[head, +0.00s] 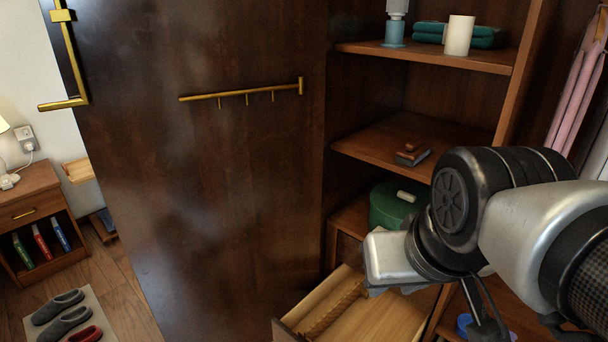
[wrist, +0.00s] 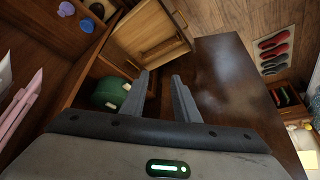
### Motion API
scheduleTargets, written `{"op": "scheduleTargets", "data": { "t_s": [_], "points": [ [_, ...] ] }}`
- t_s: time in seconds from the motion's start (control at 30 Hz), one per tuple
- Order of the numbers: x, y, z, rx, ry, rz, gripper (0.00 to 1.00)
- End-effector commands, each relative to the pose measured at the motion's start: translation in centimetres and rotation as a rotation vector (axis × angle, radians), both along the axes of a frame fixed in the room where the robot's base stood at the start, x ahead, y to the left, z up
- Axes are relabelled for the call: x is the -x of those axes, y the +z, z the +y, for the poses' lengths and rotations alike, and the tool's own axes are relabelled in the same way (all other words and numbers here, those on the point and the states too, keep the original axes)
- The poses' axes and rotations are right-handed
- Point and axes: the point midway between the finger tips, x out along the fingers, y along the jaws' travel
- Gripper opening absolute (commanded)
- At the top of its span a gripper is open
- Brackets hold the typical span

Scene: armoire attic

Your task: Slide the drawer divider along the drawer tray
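The open drawer tray (head: 385,322) is pale wood and shows at the bottom of the head view, cut off by the frame edge. The drawer divider (head: 336,308) is a brown, twisted-looking bar lying across the tray's left part. In the wrist view, the drawer tray (wrist: 143,28) is ahead of the fingers, with the thin divider (wrist: 165,48) across it. My gripper (wrist: 160,83) is open, its two grey fingers apart with nothing between them. It appears short of the divider and not touching it. In the head view, my arm hides the fingers and the tray's right part.
A large dark armoire door (head: 215,170) stands open left of the drawer. A green round box (head: 397,205) sits above the drawer, and shelves (head: 425,55) rise behind. Slippers (head: 62,320) lie on the floor at left, beside a nightstand (head: 32,215).

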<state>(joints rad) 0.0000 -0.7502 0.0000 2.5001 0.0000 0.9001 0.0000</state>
Motion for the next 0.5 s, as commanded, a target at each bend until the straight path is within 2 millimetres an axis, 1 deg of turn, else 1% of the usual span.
{"op": "scheduleTargets", "data": {
  "t_s": [0.17, 0.27, 0.37, 0.47, 0.5],
  "points": [
    [-0.1, 0.1, 0.0, -0.002, -0.001, 0.001, 0.28],
    [-0.9, 0.4, 0.1, -0.011, -0.012, 0.010, 0.28],
    [-2.9, 1.1, 0.2, -0.035, -0.042, 0.031, 0.28],
    [-6.0, 1.6, 0.3, -0.071, -0.094, 0.063, 0.28],
    [-7.6, 1.6, 0.4, -0.085, -0.118, 0.075, 0.28]
  ]
}}
